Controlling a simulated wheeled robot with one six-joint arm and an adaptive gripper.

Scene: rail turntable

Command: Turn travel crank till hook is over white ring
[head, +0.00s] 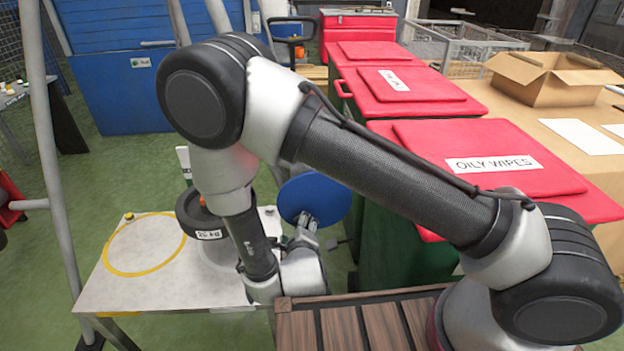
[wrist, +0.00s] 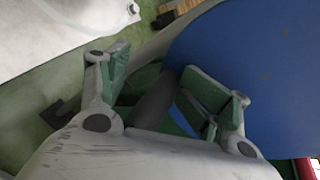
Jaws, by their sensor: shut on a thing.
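A blue disc (head: 315,198), seemingly the travel crank's wheel, stands upright just right of the white table; it fills the right of the wrist view (wrist: 255,75). My gripper (head: 308,235) is at the disc's near side. In the wrist view its green-padded fingers (wrist: 165,95) are on either side of a grey handle-like bar (wrist: 156,105), and it is shut on that bar. A dark wheel-shaped load (head: 195,213) with a white label is over the white table, partly behind my arm. A pale ring outline on the table beside it is mostly covered. I cannot make out the hook.
A yellow ring (head: 145,245) is marked on the left of the white table (head: 110,285). Red-lidded bins (head: 490,160), one labelled OILY WIPES, stand close on the right. A slatted brown surface (head: 345,330) is in front. A grey frame post (head: 50,150) rises at left.

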